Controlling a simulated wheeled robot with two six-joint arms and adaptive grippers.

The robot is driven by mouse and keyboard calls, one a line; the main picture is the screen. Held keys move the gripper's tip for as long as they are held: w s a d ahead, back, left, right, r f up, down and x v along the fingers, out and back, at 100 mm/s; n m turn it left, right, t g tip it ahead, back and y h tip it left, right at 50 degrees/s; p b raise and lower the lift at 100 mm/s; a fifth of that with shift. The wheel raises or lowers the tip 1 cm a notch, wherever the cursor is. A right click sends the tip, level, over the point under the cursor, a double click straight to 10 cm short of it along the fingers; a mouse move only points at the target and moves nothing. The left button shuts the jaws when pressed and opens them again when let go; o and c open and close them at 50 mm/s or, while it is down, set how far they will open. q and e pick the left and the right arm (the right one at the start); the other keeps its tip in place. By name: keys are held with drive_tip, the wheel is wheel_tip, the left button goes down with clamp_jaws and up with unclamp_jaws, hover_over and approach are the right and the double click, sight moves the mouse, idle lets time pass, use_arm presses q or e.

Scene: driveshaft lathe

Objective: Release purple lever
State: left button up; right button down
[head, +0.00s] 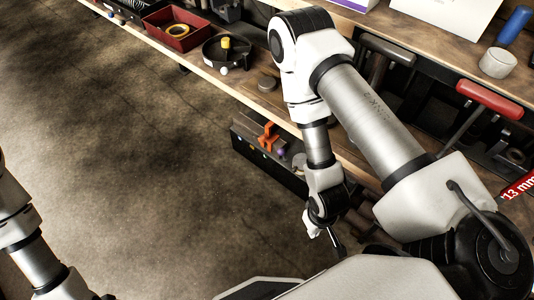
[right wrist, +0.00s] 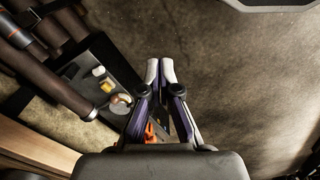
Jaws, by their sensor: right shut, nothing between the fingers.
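A small purple round part (head: 281,152), possibly the lever's knob, shows on a dark machine (head: 262,166) below the bench, next to an orange part (head: 268,136). My right arm hangs down in front of the bench, and its wrist is right of and nearer than this machine. In the right wrist view my right gripper (right wrist: 160,72) is shut and empty, fingertips together over bare floor. The orange part (right wrist: 149,132) shows between the finger links. The purple lever cannot be made out clearly there; the finger links also look purplish. My left gripper is out of the picture.
The bench (head: 232,98) bears a red tray (head: 178,40), a black round dish (head: 222,58) and red-handled tools (head: 490,98). In the right wrist view, brown cylinders (right wrist: 55,85) lie left of the machine. The floor (head: 120,150) is clear on the left.

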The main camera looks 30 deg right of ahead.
drive_tip(key=w+d+f+t+h+b, duration=0.1)
drive_tip(key=w+f+b, duration=0.2)
drive_tip(key=f+b, duration=0.35)
drive_tip(key=w+d+f+m+t+b, duration=0.1)
drive_tip(key=w+f+b, duration=0.2)
drive_tip(key=f+b, duration=0.3)
drive_tip(key=w+d+f+h+b, duration=0.1)
drive_tip(key=w+f+b, duration=0.3)
drive_tip(key=f, duration=0.4)
drive_tip(key=w+d+f+m+t+h+b, duration=0.1)
drive_tip(key=w+d+m+t+h+b, duration=0.15)
drive_tip(key=w, duration=0.45)
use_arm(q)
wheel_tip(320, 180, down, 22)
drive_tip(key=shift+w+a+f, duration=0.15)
use_arm(e)
drive_tip(key=w+d+r+m+h, duration=0.1)
drive_tip(key=w+r+m+h, duration=0.1)
drive_tip(key=w+r+m, duration=0.3)
drive_tip(key=w+d+r+m+g+h, duration=0.1)
drive_tip(key=w+r+m+h, duration=0.2)
drive_tip(key=w, duration=1.1)
wheel_tip(320, 180, up, 6)
drive_tip(key=m, duration=0.3)
drive_tip(key=shift+d+f, duration=0.15)
drive_tip(key=shift+d, duration=0.15)
